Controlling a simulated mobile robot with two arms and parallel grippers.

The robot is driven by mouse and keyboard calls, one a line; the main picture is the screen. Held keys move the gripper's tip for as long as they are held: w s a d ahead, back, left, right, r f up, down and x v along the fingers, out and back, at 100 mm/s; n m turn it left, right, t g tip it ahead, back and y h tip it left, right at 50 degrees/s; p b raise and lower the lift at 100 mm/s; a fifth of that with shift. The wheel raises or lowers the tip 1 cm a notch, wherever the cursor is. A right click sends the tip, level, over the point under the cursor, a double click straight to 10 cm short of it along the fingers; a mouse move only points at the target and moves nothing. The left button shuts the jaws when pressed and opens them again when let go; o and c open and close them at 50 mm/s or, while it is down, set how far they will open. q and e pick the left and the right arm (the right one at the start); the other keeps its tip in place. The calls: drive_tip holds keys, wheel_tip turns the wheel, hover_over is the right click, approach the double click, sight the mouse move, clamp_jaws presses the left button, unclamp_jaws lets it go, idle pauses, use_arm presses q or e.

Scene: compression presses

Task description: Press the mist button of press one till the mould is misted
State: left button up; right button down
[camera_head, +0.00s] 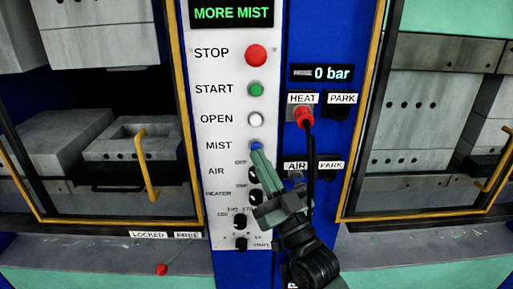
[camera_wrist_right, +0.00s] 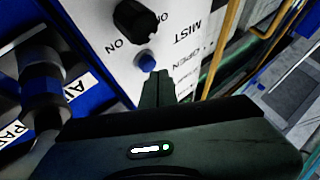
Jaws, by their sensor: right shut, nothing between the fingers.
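The white control panel (camera_head: 222,130) has a blue button (camera_head: 256,146) beside the label MIST. The button also shows in the right wrist view (camera_wrist_right: 146,61), upside down. My right gripper (camera_head: 258,154) is shut and empty, its fingertips right at the lower edge of the blue button. In the wrist view the fingertips (camera_wrist_right: 158,76) overlap the button's edge; I cannot tell whether they touch it. The display (camera_head: 231,14) reads MORE MIST in green. A grey mould block (camera_head: 130,135) with a hollow sits in the left press. My left gripper is not in view.
A red STOP button (camera_head: 256,55), green START button (camera_head: 256,89) and white OPEN button (camera_head: 255,119) are above the blue one. Black knobs (camera_head: 241,221) are below. A red HEAT plug (camera_head: 304,115) with a black hose hangs right of the panel. Yellow-edged guards flank both sides.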

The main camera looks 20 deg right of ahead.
drive_tip(key=shift+s+a, duration=0.1)
drive_tip(key=shift+a, duration=0.05)
drive_tip(key=shift+s+a+p, duration=0.15)
drive_tip(key=shift+s+a, duration=0.05)
drive_tip(key=shift+s, duration=0.6)
drive_tip(key=shift+s+a+p, duration=0.2)
drive_tip(key=shift+s+a, duration=0.05)
drive_tip(key=shift+s, duration=0.55)
drive_tip(key=shift+s+a+p, duration=0.15)
drive_tip(key=shift+s+a, duration=0.05)
drive_tip(key=shift+s, duration=0.6)
